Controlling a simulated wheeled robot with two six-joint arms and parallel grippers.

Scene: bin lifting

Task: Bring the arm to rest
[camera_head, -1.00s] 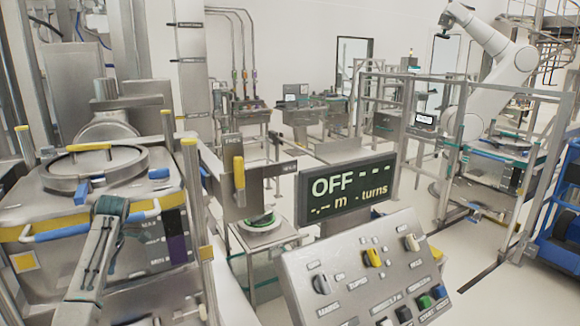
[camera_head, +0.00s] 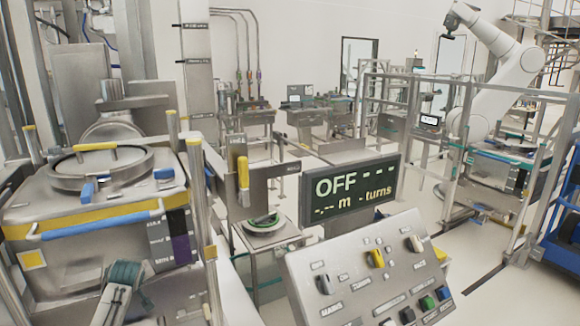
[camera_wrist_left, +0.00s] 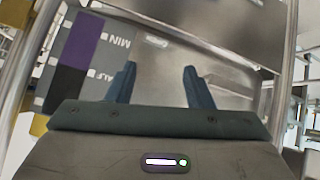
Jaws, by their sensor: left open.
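My left gripper (camera_head: 125,272) is low at the left of the head view, in front of the metal bin (camera_head: 60,195) and below its blue handle bar (camera_head: 100,226). In the left wrist view its two dark fingers (camera_wrist_left: 159,75) are apart, with nothing between them. Beyond the fingers are a grey metal surface and a label panel (camera_wrist_left: 85,55) with purple and black patches. The gripper is apart from the handle bar. My right gripper is not in view.
A control panel (camera_head: 340,275) with knobs and coloured buttons stands at front centre, below a display (camera_head: 350,188) reading OFF. A metal post (camera_head: 202,215) rises right of the bin. A white robot arm (camera_head: 500,75) stands in a frame at the right.

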